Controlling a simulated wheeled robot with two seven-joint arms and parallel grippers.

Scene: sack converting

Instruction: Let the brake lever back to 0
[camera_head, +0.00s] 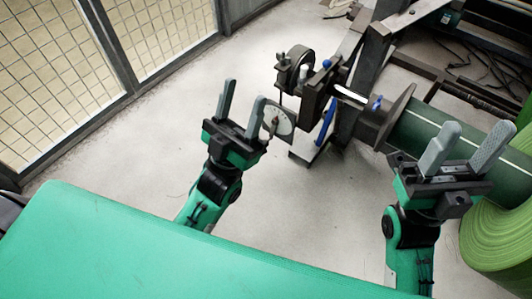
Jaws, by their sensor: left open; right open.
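My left gripper (241,104) is open and empty. A dark pointer or lever stands over the dial, below the black brake unit (296,66). The dial's markings are too small to read, and its left edge is hidden by the finger. My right gripper (468,142) is open and empty, in front of the green roll.
A dark steel frame (366,75) stands behind the dial. A mesh fence (60,70) is at the left. Pale floor (130,150) is clear between.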

